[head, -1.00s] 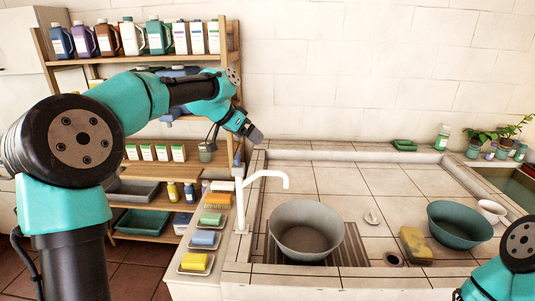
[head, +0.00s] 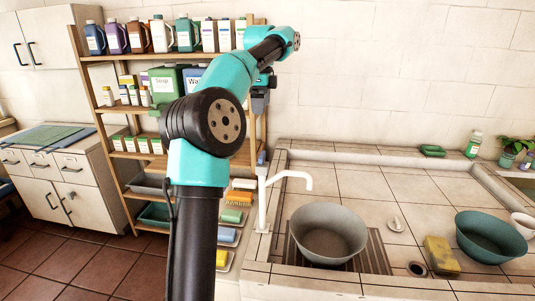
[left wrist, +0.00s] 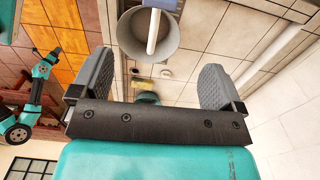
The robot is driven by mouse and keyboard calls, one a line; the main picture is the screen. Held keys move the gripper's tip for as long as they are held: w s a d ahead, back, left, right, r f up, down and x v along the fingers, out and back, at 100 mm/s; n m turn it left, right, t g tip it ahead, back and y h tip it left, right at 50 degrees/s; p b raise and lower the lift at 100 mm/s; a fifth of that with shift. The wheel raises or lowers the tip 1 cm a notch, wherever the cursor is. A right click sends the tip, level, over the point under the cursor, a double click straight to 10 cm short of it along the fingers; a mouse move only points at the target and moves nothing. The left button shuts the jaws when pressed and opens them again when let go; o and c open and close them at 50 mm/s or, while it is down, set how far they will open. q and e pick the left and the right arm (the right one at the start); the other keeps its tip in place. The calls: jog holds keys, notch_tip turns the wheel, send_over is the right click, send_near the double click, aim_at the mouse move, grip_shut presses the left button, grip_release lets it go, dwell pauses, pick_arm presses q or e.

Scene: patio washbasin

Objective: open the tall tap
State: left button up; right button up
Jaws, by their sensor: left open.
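The tall tap (head: 262,205) is a white post with a spout (head: 293,177) reaching right over a grey bowl. A blue lever (head: 262,158) stands at its top. In the left wrist view the spout (left wrist: 153,32) and blue lever (left wrist: 162,4) show at the top edge, beyond my fingers. My left gripper (head: 261,107) hangs pointing down above the tap, apart from it. In the left wrist view its two grey fingers (left wrist: 156,66) are wide apart with nothing between them. My right arm shows small at the left of that view; its gripper is too small to make out.
The grey bowl (head: 327,233) stands on a slatted grate. A teal bowl (head: 491,236) and a yellow sponge (head: 440,254) are to its right. A shelf of bottles (head: 165,54) stands behind my left arm.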

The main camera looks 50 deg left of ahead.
aim_at(262, 154)
pick_arm(q)
jog(key=shift+f, duration=0.2)
notch_tip(262, 154, down, 17)
jog(key=shift+f, duration=0.1)
dwell(0.6)
jog(key=c, duration=0.9)
jog(key=shift+c, duration=0.2)
